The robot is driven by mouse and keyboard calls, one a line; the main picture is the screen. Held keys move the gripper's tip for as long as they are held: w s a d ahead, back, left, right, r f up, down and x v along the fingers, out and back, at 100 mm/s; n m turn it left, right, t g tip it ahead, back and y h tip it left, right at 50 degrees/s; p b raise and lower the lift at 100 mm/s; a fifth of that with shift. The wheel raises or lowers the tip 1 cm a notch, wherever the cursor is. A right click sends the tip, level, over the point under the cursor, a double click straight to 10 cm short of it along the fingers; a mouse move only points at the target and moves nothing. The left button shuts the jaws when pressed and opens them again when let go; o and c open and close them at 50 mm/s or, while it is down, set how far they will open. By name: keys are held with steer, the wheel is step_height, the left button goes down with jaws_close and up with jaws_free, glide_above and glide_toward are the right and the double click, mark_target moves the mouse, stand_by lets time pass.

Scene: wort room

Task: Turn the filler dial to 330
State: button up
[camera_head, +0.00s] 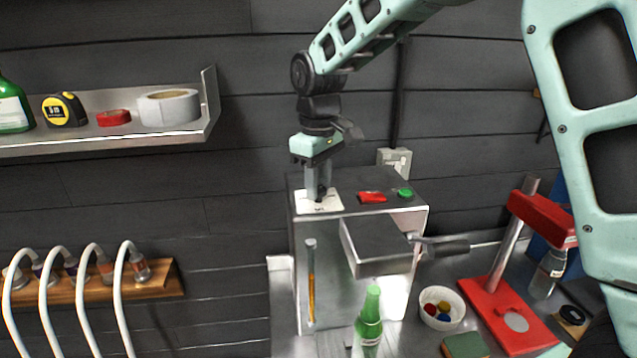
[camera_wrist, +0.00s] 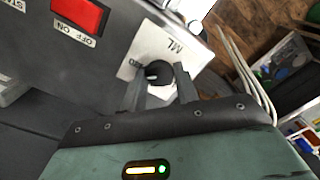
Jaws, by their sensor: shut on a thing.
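The filler (camera_head: 400,225) is a grey metal box machine on the bench. Its dial is a black round knob (camera_wrist: 158,72) on a white plate (camera_head: 328,204) marked "ML", on the machine's top left. The plate also shows in the wrist view (camera_wrist: 178,42). My gripper (camera_head: 318,194) points down onto the plate. In the wrist view my gripper (camera_wrist: 160,88) has a finger on either side of the knob and is shut on it. The fingers hide the knob in the head view. I cannot read the dial's setting.
A red switch (camera_head: 372,197) and a green button (camera_head: 405,193) sit right of the dial. A green bottle (camera_head: 369,318) stands under the filler's front. A red capper stand (camera_head: 512,315) and a white bowl (camera_head: 442,307) are to the right. A shelf (camera_head: 180,138) hangs left.

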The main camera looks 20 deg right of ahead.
steer(key=shift+m, duration=0.8)
steer(key=o, duration=1)
steer(key=shift+c, duration=0.2)
step_height(320, 180, up, 18)
steer(key=b, duration=0.3)
steer(key=shift+f+b, duration=0.25)
steer(key=shift+b, duration=0.1)
